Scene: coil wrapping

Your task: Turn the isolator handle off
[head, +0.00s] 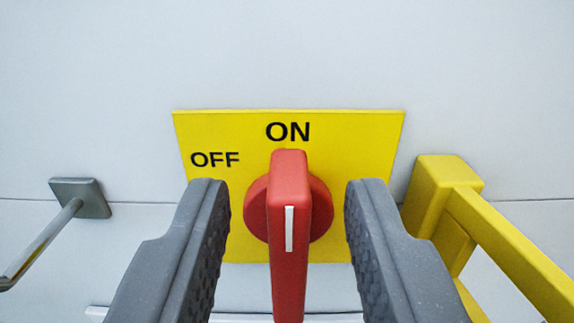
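The red isolator handle (289,190) stands upright in the head view, with a white stripe along its face. It is on a round red base in front of a yellow plate (365,140). The plate reads ON at the top and OFF at the upper left. The handle's upper end is below the word ON. My gripper (288,195) is open, with one grey finger on each side of the handle. A gap shows between each finger and the handle. The fingers cover the lower corners of the plate.
A pale grey panel (480,70) fills the background. A grey bracket with a metal rod (82,197) sticks out at the left. A yellow bar frame (440,190) stands close to the right finger. A light horizontal bar (240,317) shows at the bottom.

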